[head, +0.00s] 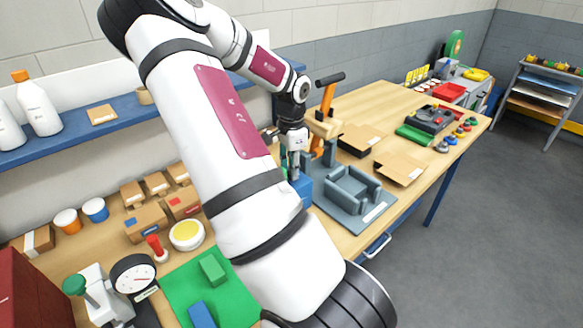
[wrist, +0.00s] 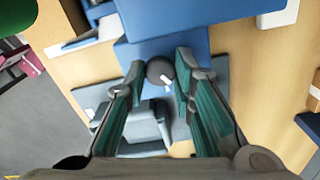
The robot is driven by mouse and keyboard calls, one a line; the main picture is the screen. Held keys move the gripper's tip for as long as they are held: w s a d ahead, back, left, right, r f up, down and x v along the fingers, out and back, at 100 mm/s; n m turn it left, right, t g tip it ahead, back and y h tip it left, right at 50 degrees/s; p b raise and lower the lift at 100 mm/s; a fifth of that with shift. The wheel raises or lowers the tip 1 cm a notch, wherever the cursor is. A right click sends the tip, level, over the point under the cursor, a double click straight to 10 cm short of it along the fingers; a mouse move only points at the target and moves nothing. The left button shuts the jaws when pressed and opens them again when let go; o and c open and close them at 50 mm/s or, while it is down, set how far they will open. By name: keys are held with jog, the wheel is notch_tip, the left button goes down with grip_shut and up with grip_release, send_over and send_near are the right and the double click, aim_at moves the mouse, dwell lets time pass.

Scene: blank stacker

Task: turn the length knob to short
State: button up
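The knob (wrist: 157,68) is dark, round and has a white mark near its lower right edge in the wrist view. It sits at the edge of a blue block-like body (wrist: 150,42). My gripper (wrist: 159,63) is open, with one finger to each side of the knob; small gaps show, and I cannot tell whether either finger touches. In the head view my gripper (head: 293,172) points down over the blue body (head: 302,190). The knob is hidden there behind my gripper and arm. No length lettering can be read.
A grey fixture (head: 352,187) stands close to the right of the blue body. An orange-handled lever (head: 328,98) rises behind. Cardboard pieces (head: 400,170) lie to the right on the wooden bench. My arm hides much of the bench's middle.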

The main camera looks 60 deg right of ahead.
grip_shut()
jog(key=shift+n, duration=2.3)
jog(key=o, duration=0.8)
grip_release()
notch_tip(320, 180, up, 12)
